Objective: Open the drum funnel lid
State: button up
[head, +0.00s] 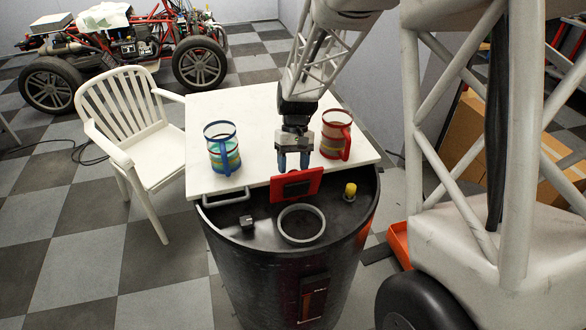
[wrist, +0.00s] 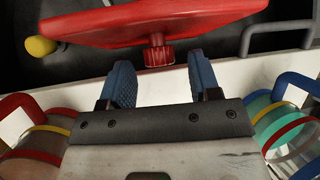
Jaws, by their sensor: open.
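A black drum (head: 290,265) stands in front of the white table, with a grey funnel ring (head: 302,224) on its top. The red lid (head: 279,194) is raised and tilted behind the ring, a dark patch on the face toward the head camera. In the wrist view the lid (wrist: 230,22) crosses the top, with a ribbed red knob (wrist: 158,54) on the gripper's side. My gripper (head: 293,165) is open and empty just behind the lid. Its blue fingertips (wrist: 160,74) lie either side of the knob's line, with no clear contact.
A blue-rimmed striped mug (head: 222,150) and a red one (head: 335,134) stand on the white table (head: 260,112), flanking my gripper. The drum top also has a yellow knob (head: 350,192), a small black block (head: 246,222) and a grey handle (head: 226,199). A white chair (head: 130,130) stands left.

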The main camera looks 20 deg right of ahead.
jog(key=shift+s+a+f, duration=0.1)
jog(key=shift+s+f, duration=0.15)
jog(key=shift+f, duration=0.4)
grip_shut()
